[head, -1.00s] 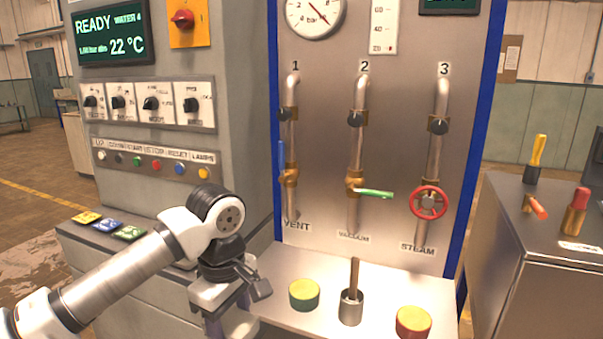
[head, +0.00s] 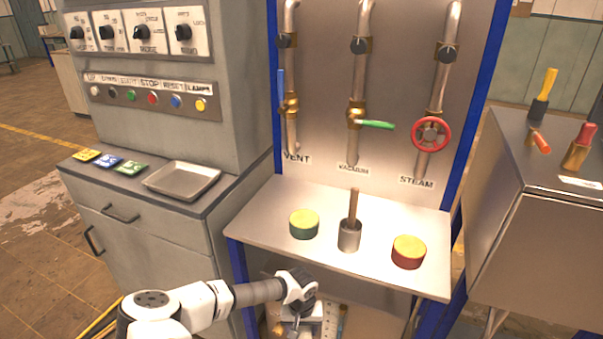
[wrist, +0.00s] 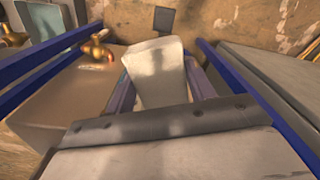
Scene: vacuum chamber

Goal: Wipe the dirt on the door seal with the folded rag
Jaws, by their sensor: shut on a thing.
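In the wrist view my gripper (wrist: 155,90) is shut on a whitish folded cloth, which looks like the folded rag (wrist: 155,68); it stands up between the fingers. In the head view my gripper (head: 300,325) is low in front of the blue-framed stand, below its shelf, near the bottom edge of the picture. The rag cannot be made out there. The door seal and its dirt are not recognisable in either view.
Above my gripper is the stand's metal shelf (head: 255,215), with a green-yellow pot (head: 304,224), a metal cup (head: 349,236) and a red-yellow pot (head: 408,252). An empty tray (head: 182,180) lies on the left cabinet. Blue rails (wrist: 50,58) flank my gripper.

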